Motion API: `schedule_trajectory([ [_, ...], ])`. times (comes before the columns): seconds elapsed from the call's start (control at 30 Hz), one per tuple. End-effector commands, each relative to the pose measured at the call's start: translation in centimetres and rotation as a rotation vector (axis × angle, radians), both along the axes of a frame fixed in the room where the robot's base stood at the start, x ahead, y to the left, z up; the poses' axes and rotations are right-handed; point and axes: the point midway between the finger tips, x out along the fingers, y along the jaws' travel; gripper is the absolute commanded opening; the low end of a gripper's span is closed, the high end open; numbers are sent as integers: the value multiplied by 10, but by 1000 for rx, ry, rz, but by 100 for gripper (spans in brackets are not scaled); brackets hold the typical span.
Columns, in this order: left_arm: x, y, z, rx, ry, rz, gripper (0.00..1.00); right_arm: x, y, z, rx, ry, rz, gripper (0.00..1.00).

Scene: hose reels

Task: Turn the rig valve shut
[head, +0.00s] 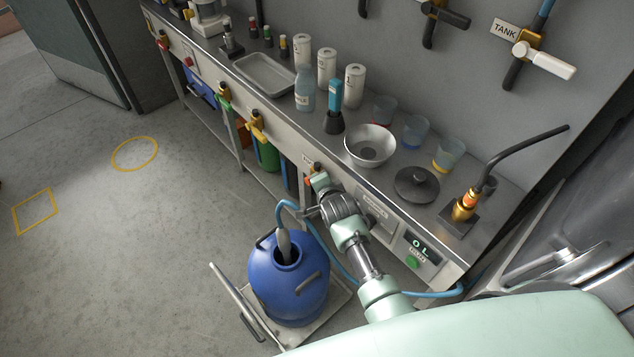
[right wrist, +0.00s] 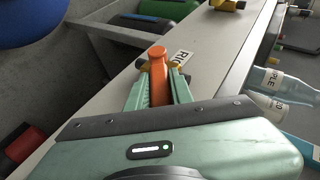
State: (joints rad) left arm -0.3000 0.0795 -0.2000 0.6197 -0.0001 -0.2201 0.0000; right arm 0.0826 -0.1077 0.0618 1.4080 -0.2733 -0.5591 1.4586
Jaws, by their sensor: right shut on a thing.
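The rig valve (right wrist: 158,62) has an orange handle and brass body on the front face of the bench, beside a white label that reads RIG (right wrist: 180,58). My right gripper (right wrist: 157,82) is shut on the orange handle, one green finger on each side. I cannot tell from these views how far the handle is turned. My left gripper is not in view.
A blue tank (head: 288,285) with a blue hose stands on a cart below my right arm. The bench top holds a metal bowl (head: 369,146), a black lid (head: 417,184) and bottles. Other brass valves (head: 257,127) line the bench front. The floor at left is clear.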

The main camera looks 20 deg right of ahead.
Motion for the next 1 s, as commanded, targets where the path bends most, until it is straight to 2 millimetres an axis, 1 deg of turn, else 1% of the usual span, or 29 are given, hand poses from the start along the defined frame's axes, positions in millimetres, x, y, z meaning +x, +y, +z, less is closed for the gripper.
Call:
schedule_trajectory([
  [0.03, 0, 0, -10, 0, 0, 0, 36, -4, 0, -9, 15, -29, -2, 0],
  [0.2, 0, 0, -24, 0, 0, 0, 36, -7, -2, -14, 50, -132, -1, 0],
  [0.4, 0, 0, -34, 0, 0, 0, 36, -9, -4, -17, 77, -213, -1, 0],
  [0.6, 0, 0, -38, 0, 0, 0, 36, -10, -4, -17, 91, -251, -1, 0],
  [1.0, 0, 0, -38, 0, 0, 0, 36, -9, -3, -16, 94, -255, 0, 0],
])
